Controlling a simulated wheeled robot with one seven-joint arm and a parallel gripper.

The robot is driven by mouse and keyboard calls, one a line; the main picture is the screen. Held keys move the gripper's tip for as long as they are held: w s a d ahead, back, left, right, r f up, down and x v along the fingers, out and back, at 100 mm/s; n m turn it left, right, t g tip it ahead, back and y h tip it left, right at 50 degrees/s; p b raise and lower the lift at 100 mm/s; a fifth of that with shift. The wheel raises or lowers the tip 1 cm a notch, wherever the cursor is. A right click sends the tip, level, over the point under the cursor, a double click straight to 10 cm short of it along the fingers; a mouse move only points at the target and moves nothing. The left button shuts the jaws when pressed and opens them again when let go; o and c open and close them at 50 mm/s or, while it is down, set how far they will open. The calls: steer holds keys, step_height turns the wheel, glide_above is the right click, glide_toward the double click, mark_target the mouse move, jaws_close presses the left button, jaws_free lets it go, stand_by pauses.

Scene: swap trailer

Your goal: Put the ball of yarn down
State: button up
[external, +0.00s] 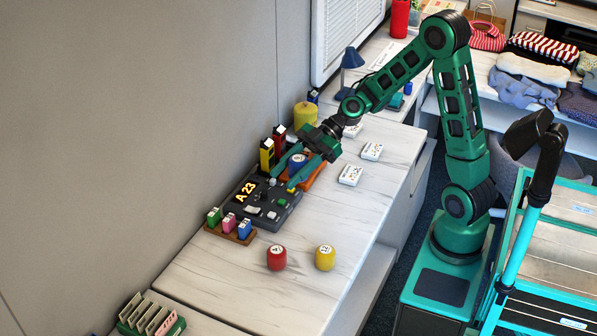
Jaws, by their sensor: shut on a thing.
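My gripper (285,181) reaches down and left over the dark console, its two teal fingers on either side of a small blue ball (297,161) with a pale label. The gripper is shut on it. I cannot make out yarn strands, so I cannot tell for sure that this is the ball of yarn. An orange-brown tray (318,178) lies just behind and below the fingers, partly hidden by them. Whether the blue ball touches the tray is hard to tell. A red ball (277,258) and a yellow ball (325,257), both with white labels, stand apart on the pale counter.
The console (262,206) shows "A 23". A small rack (231,232) of coloured blocks stands at its left. White cards (351,175), a yellow cylinder (305,115) and a blue lamp (351,60) are farther back.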

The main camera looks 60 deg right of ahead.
glide_above(290, 240)
step_height(290, 240, down, 13)
steer(key=shift+a+f, duration=0.1)
steer(key=shift+f, duration=4.25)
steer(key=o, duration=0.7)
steer(key=shift+o, duration=0.2)
steer(key=s+d, duration=0.1)
steer(key=d, duration=0.3)
steer(key=s+d, duration=0.2)
steer(key=d, duration=0.2)
steer(key=s+d, duration=0.2)
steer(key=d, duration=0.2)
steer(key=shift+d+r, duration=0.1)
steer(key=shift+r, duration=0.15)
